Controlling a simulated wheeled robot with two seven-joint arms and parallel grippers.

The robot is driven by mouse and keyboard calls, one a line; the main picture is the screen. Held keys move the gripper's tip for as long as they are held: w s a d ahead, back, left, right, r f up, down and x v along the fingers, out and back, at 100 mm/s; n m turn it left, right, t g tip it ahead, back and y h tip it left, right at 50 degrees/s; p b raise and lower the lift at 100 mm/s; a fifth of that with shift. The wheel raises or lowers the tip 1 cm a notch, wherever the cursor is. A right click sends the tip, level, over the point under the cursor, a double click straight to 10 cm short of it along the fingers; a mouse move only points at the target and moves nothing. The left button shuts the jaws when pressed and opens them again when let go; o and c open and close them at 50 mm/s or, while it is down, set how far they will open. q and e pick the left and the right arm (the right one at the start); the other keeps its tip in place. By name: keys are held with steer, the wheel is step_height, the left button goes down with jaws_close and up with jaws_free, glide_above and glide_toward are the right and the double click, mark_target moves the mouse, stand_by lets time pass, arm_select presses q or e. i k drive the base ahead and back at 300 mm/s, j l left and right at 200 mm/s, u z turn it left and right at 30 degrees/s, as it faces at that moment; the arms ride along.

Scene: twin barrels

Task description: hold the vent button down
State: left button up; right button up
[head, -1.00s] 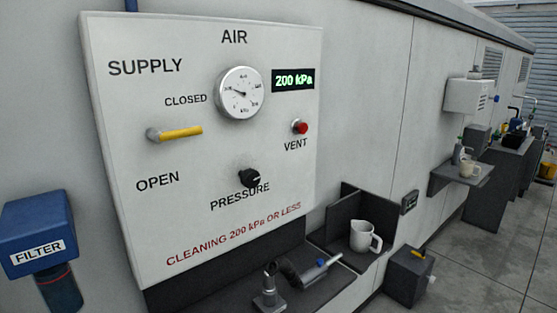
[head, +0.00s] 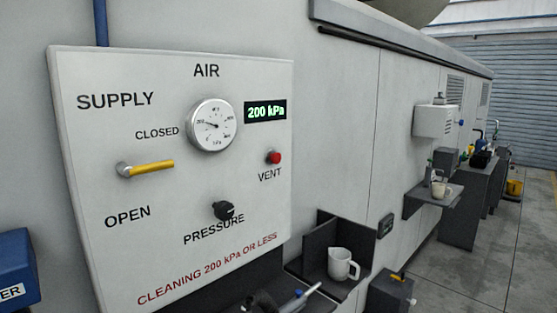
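The red vent button (head: 274,157) sits on the right side of the white air panel (head: 110,245), above the word VENT. Nothing touches the button. The yellow supply lever (head: 152,168) lies roughly level, its free end to the right, just below the word CLOSED. The round gauge (head: 212,125) is at the panel's upper middle, and the green display (head: 265,112) reads 200 kPa. The black pressure knob (head: 223,210) is below the gauge. Neither of my grippers is in view.
A white jug (head: 342,265) stands in a dark open-fronted holder right of the panel. A blue-handled tool (head: 301,296) lies on the ledge below. A blue filter housing (head: 14,265) is at the left edge. Farther right are a shelf (head: 432,200), a white wall box (head: 434,121) and open paved floor.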

mark_target(276, 158)
steer(key=i+l, duration=1.05)
steer(key=l, duration=0.2)
steer(key=u, duration=1.45)
steer(key=l, duration=0.1)
